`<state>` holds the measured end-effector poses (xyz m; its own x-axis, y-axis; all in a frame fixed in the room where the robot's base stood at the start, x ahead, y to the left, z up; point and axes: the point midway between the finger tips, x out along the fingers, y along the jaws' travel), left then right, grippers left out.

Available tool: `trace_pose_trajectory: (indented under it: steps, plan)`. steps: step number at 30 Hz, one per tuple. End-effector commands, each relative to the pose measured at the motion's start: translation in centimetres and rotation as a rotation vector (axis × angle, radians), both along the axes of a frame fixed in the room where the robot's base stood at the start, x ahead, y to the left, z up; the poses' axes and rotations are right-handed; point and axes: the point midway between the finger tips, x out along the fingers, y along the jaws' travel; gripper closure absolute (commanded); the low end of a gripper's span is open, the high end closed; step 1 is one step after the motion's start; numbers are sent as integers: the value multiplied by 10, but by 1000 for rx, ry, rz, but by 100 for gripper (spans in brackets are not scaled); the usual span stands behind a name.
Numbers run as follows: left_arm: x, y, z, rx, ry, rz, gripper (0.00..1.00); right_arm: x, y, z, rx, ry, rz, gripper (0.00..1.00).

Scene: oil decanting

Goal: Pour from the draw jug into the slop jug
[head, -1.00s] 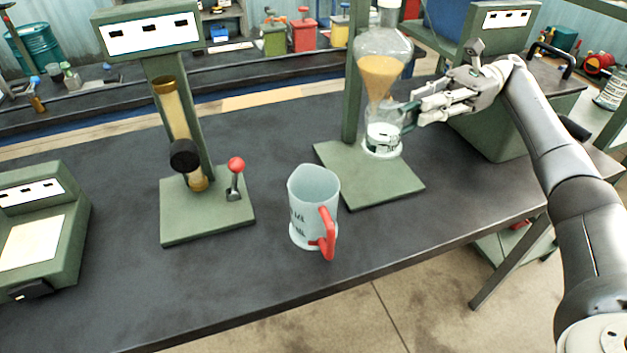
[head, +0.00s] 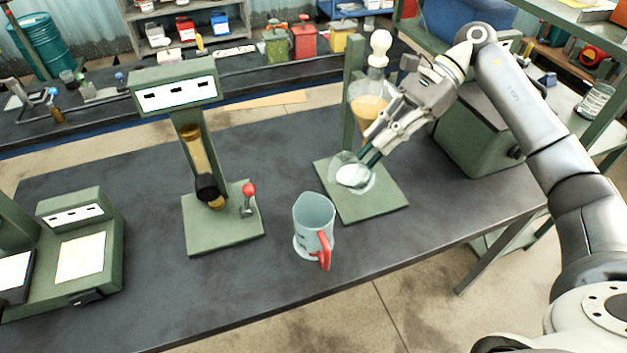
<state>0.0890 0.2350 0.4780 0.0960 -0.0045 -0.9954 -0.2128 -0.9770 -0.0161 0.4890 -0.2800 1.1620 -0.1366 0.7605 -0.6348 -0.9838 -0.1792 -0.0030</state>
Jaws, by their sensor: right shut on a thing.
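A clear jug (head: 340,178) with a dark green handle, which I take as the draw jug, is over the right stand's green base plate. My right gripper (head: 372,153) is shut on its handle. The jug looks tilted; I cannot tell whether it touches the plate or how much liquid it holds. A pale, clear jug with a red handle (head: 313,222), which I take as the slop jug, stands upright on the dark bench to the left and nearer. It looks empty. The two jugs are apart. My left gripper is not in view.
A glass funnel (head: 368,107) with amber liquid hangs on the right green stand (head: 385,207), partly hidden behind my right gripper. A green stand with an amber tube (head: 199,155) and a red-knobbed lever (head: 248,196) is left of the red-handled jug. The bench front is clear.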

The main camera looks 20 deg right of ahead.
Motion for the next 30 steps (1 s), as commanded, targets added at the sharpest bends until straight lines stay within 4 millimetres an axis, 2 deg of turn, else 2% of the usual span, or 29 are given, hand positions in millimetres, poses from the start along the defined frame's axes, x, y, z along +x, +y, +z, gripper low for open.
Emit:
trace_pose_trajectory:
  steps: [10, 30]
  plan:
    - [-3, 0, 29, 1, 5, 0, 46, -2, 12, 8, -116, -18, 1, 100]
    - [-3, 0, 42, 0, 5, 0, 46, -4, 22, -6, -233, -38, 1, 100]
